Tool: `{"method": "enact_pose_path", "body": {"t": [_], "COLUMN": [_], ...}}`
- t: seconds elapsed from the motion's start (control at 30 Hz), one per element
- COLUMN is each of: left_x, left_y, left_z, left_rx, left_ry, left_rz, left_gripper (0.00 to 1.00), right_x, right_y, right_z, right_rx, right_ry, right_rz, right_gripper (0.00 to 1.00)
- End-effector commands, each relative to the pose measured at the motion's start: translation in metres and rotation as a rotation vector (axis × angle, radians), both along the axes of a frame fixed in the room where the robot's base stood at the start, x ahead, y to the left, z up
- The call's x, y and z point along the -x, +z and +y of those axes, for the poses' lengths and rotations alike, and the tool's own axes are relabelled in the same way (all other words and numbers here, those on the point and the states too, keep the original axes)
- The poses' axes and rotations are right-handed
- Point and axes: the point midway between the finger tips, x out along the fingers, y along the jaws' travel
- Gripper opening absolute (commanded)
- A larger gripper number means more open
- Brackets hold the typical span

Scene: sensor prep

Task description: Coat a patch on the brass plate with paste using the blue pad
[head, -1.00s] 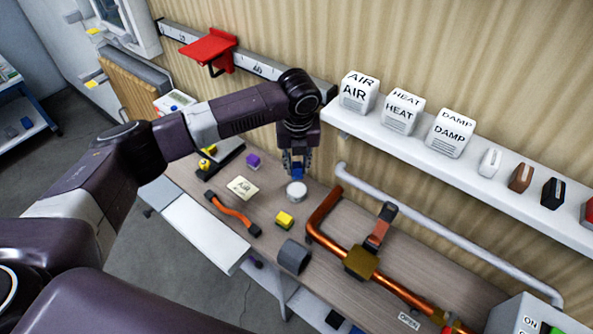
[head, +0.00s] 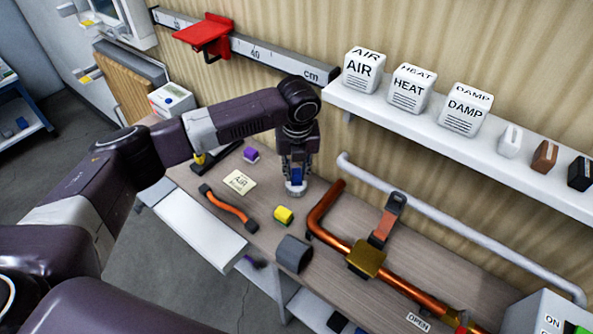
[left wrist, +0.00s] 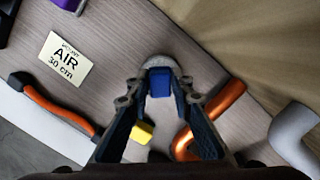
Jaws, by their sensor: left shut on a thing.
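My left gripper (head: 296,178) points down at the back of the bench, shut on the blue pad (head: 297,174). The pad also shows between the fingers in the left wrist view (left wrist: 160,83). A round white pot (head: 296,190) stands directly under the pad; its pale rim shows just beyond the pad in the left wrist view (left wrist: 166,62). The pad is at or just above the pot's top; I cannot tell whether they touch. The brass plate (head: 367,257) sits on the copper pipe (head: 328,206), to the right and nearer. My right gripper is not in view.
A yellow block (head: 283,215), grey curved piece (head: 293,255), orange-handled strap (head: 229,208) and AIR card (head: 239,181) lie on the bench. A white pipe (head: 440,217) and a shelf (head: 450,143) with AIR, HEAT and DAMP blocks run along the wall.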

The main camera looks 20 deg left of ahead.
Motion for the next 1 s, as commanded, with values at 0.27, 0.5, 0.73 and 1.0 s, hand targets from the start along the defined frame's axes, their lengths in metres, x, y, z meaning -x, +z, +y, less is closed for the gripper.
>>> {"method": "enact_pose_path", "body": {"t": [0.27, 0.5, 0.73, 1.0], "left_x": [0.0, 0.0001, 0.0, -0.0001], "left_y": [0.0001, -0.0012, -0.004, -0.0071], "left_z": [0.0001, 0.0001, 0.0, 0.0], "left_rx": [0.0, 0.0, 0.0, 0.0], "left_ry": [0.0, 0.0, 0.0, 0.0], "left_rz": [0.0, 0.0, 0.0, 0.0], "left_gripper": [0.01, 0.01, 0.01, 0.01], "right_x": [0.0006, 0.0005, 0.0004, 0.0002], "right_y": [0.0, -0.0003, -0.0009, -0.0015], "right_z": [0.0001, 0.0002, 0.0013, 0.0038], "right_rx": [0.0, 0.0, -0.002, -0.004], "right_ry": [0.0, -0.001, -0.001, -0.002], "right_rz": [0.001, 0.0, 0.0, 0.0], "right_gripper": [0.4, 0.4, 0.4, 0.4]}}
